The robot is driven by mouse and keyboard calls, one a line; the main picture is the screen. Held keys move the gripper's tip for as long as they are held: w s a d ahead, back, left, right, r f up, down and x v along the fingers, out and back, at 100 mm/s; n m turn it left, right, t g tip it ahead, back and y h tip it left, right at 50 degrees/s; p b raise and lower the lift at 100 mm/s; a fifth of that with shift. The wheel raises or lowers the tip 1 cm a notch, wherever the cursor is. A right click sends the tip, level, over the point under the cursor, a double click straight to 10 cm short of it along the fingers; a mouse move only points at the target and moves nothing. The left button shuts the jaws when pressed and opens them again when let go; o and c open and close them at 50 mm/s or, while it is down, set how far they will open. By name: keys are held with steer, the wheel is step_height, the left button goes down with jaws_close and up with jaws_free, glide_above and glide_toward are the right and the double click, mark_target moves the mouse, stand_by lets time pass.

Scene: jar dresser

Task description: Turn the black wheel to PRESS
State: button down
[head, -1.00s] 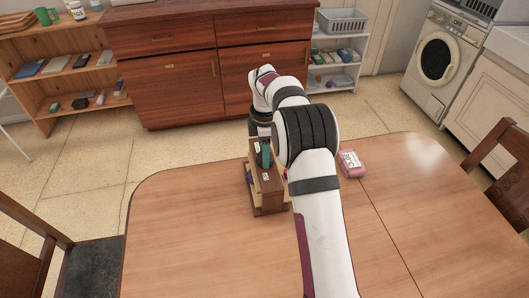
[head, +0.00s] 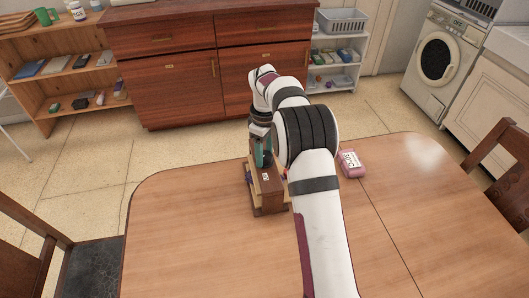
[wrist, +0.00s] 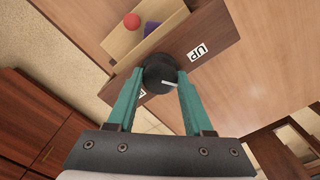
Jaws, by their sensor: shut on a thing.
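The black wheel (wrist: 158,67) sits on the dark brown top strip of a wooden box (wrist: 226,38) in the wrist view. The teal fingers of my gripper (wrist: 160,76) are on both sides of the wheel and shut on it. A white line on the wheel points right, towards the right finger. A white UP label (wrist: 198,52) lies up and right of the wheel. Another label (wrist: 140,94) at lower left is mostly hidden by the left finger. In the head view the box (head: 270,198) stands on the table under my gripper (head: 262,153); the wheel is hidden there.
A red ball (wrist: 132,20) and a blue thing (wrist: 151,27) show at the box's lighter wooden part. A pink labelled packet (head: 350,163) lies on the table to the right of my arm. The table (head: 190,235) is clear on the left.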

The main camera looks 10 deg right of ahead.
steer(key=m, duration=0.5)
steer(key=shift+m, duration=0.3)
steer(key=m, duration=1)
steer(key=shift+d+m, duration=0.1)
steer(key=shift+m, duration=0.3)
steer(key=m, duration=0.5)
steer(key=shift+m, duration=0.4)
steer(key=shift+c, duration=1.5)
jaws_free()
steer(key=shift+r, duration=0.1)
